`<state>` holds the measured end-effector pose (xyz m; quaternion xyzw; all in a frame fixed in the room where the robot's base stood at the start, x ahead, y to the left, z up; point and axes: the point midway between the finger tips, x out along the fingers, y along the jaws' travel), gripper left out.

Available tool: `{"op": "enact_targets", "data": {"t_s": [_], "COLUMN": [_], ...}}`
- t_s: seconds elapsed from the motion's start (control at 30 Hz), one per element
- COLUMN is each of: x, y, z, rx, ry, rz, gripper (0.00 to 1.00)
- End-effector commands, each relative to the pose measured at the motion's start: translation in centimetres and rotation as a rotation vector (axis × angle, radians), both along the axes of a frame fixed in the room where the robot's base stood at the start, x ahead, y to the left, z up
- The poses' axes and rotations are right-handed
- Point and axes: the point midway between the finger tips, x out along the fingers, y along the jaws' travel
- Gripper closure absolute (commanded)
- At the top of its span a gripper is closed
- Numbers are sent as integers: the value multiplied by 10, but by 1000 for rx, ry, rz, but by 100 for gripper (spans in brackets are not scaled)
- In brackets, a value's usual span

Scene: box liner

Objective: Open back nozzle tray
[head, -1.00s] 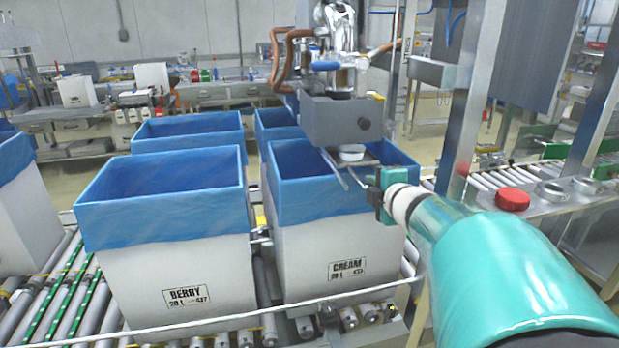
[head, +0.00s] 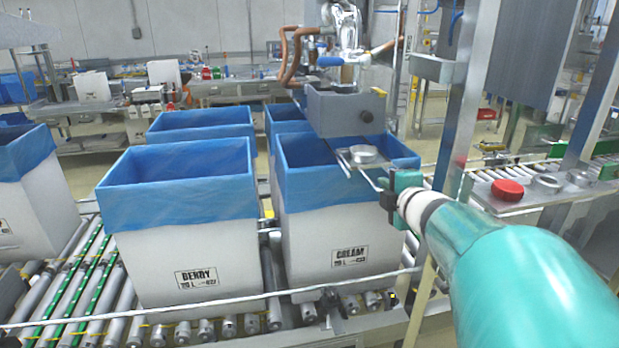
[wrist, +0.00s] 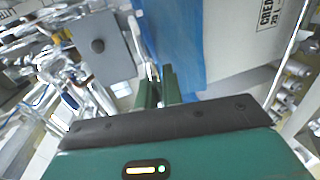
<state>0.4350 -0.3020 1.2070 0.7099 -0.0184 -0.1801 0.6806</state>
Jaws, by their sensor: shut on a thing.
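The nozzle tray (head: 346,156) is a flat metal tray with a round metal cup on it. It sticks out below the grey nozzle box (head: 346,112), over the blue-lined box marked CREAM (head: 340,225). My gripper (head: 388,192) is at the near end of the tray, shut on its thin metal bar. In the wrist view my gripper's green fingers (wrist: 160,86) close around the bar, and the grey nozzle box shows at upper left (wrist: 103,48). The exact grip point is partly hidden by the fingers.
A blue-lined box marked BERRY (head: 185,240) stands to the left on the roller conveyor (head: 75,290). A metal post (head: 462,110) rises close to the right of my gripper. A red round lid (head: 507,190) lies on the side bench.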

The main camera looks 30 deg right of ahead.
Motion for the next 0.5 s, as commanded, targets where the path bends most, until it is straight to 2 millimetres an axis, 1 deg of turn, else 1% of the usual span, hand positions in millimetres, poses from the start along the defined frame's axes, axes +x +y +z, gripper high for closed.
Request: {"op": "enact_targets", "data": {"t_s": [0.27, 0.3, 0.33, 0.5], "x": [-2, -2, -2, -2], "y": [-2, -2, -2, -1], "z": [0, 0, 0, 0], "rx": [0, 0, 0, 0], "ry": [0, 1, 0, 0], "rz": [-5, -5, -5, -3], "gripper": [100, 86, 83, 83]}}
